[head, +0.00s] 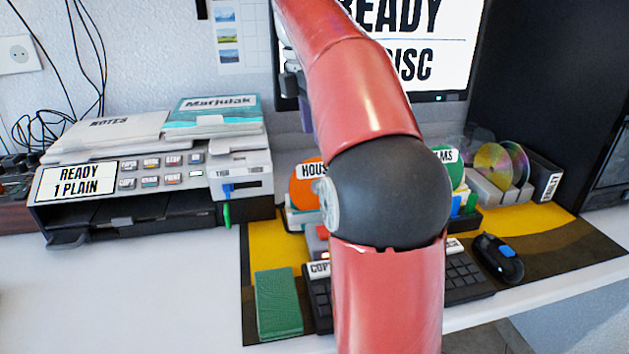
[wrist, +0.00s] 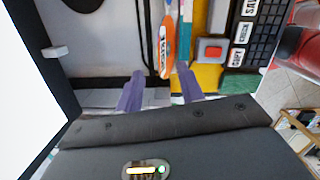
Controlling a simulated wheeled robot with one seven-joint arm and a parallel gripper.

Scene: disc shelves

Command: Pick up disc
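An orange disc (head: 305,186) with a white label beginning "HOUS" stands at the back of the desk, partly hidden by my arm in the head view. A green disc (head: 450,165) with a label ending "LMS" shows right of my arm. In the wrist view the orange disc (wrist: 167,45) is seen nearly edge-on, just beyond my gripper (wrist: 159,72). The two purple fingers are apart, and nothing is visibly held. The disc's near edge lines up with the gap between the fingertips; I cannot tell whether it is inside it. The gripper is mostly hidden in the head view.
A rack of shiny discs (head: 498,170) stands at the back right. A printer (head: 150,178) is at left. A monitor (head: 440,50) is behind my arm. A keyboard (head: 465,275), mouse (head: 497,258) and green pad (head: 278,303) lie in front. The desk's front left is clear.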

